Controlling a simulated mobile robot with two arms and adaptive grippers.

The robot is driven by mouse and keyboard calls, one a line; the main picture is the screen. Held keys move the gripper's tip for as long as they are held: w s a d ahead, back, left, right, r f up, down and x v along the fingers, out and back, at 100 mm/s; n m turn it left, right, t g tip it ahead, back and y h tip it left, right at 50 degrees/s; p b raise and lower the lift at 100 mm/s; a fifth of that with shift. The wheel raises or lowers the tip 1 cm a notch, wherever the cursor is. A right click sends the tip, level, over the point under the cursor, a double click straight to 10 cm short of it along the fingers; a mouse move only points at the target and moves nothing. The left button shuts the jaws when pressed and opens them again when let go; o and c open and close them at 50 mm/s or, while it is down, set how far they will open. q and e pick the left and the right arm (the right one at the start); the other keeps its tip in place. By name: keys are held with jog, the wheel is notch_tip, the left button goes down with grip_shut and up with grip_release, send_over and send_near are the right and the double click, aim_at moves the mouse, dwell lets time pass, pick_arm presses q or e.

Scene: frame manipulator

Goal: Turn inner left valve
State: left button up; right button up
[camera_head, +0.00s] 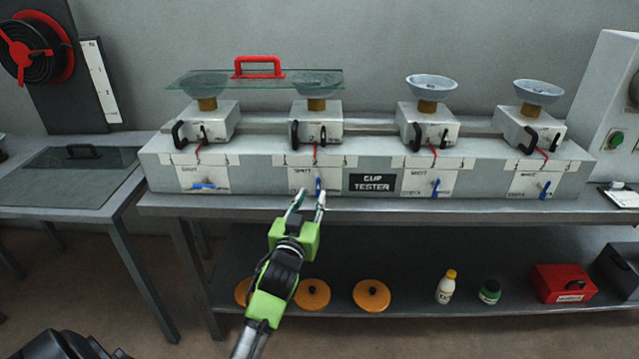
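The inner left valve (318,186) is a small blue handle standing upright on the front panel of the grey cup tester, under the second cup stand from the left. My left gripper (309,193) is just below and in front of it, pointing up at the panel. Its two fingers are spread and empty, with the right fingertip close under the valve; I cannot tell if they touch. The outer left valve (204,186) lies horizontal. The inner right valve (436,187) and outer right valve (545,189) stand roughly upright, slightly tilted. My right gripper is not in view.
A glass plate with a red handle (259,67) rests over the two left cups. The bench edge (400,207) runs below the tester. The lower shelf holds orange lids (371,295), a bottle (446,287), a jar (490,291) and a red box (563,284).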

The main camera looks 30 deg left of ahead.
aim_at(317, 185)
pick_arm(q)
jog(key=x, duration=0.7)
jog(key=shift+w, duration=0.4)
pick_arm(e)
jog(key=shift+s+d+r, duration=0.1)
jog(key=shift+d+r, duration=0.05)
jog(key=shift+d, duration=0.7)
pick_arm(q)
grip_shut()
